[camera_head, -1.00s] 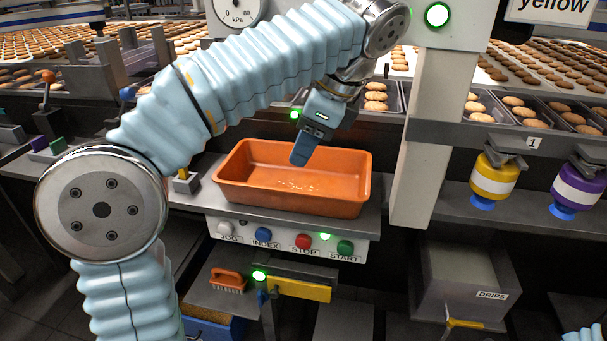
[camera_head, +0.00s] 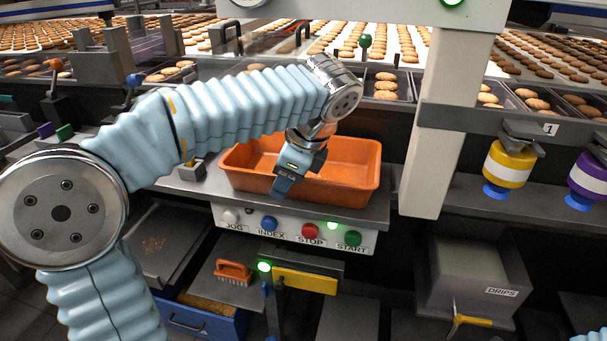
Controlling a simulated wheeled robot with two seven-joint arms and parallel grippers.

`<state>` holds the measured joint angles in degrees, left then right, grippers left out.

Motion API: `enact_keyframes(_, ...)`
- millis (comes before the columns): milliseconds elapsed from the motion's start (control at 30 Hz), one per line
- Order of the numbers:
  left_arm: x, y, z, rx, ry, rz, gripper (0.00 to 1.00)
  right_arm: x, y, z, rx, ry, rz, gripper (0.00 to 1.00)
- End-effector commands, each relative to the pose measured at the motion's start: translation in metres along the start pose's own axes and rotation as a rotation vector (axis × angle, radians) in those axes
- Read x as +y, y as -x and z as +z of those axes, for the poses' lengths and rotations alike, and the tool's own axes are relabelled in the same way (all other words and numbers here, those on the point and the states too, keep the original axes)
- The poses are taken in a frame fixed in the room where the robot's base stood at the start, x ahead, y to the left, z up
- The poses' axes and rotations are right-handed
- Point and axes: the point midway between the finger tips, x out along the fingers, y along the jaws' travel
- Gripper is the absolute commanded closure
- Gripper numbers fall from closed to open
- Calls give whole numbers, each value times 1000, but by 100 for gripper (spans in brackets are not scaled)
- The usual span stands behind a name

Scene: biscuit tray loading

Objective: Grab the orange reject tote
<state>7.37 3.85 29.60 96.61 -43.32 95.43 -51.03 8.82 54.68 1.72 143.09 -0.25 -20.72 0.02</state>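The orange tote (camera_head: 350,190) is an open rectangular tub standing upright on a grey ledge above the button panel. My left arm reaches across from the left. Its blue-grey gripper (camera_head: 281,190) points down at the tote's near wall, left of the middle, and covers part of the rim there. The fingers are seen nearly edge-on, so I cannot tell their gap or whether they touch or straddle the wall. My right gripper is out of view; only a bit of blue sleeve shows at the bottom right corner.
The button panel (camera_head: 290,233) sits just below the tote. A white post (camera_head: 437,125) stands to the right of the tote. Biscuit trays (camera_head: 386,88) lie behind. An orange brush (camera_head: 233,271) lies on a lower shelf. Yellow (camera_head: 508,163) and purple (camera_head: 588,182) containers hang at the right.

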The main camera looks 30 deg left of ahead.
Motion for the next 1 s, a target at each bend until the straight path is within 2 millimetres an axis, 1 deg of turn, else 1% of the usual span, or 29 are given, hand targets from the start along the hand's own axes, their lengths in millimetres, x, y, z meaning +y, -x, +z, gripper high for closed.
enact_keyframes(67,0,-4,0,0,0,0,66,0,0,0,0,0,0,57)
enact_keyframes(233,0,-3,0,0,0,0,66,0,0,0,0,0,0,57)
enact_keyframes(267,0,-3,0,1,0,0,69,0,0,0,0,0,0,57)
enact_keyframes(300,0,-3,0,1,0,0,75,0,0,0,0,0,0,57)
enact_keyframes(467,0,-3,0,1,0,0,100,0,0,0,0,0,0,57)
enact_keyframes(1000,1,0,1,1,1,-3,100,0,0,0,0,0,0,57)
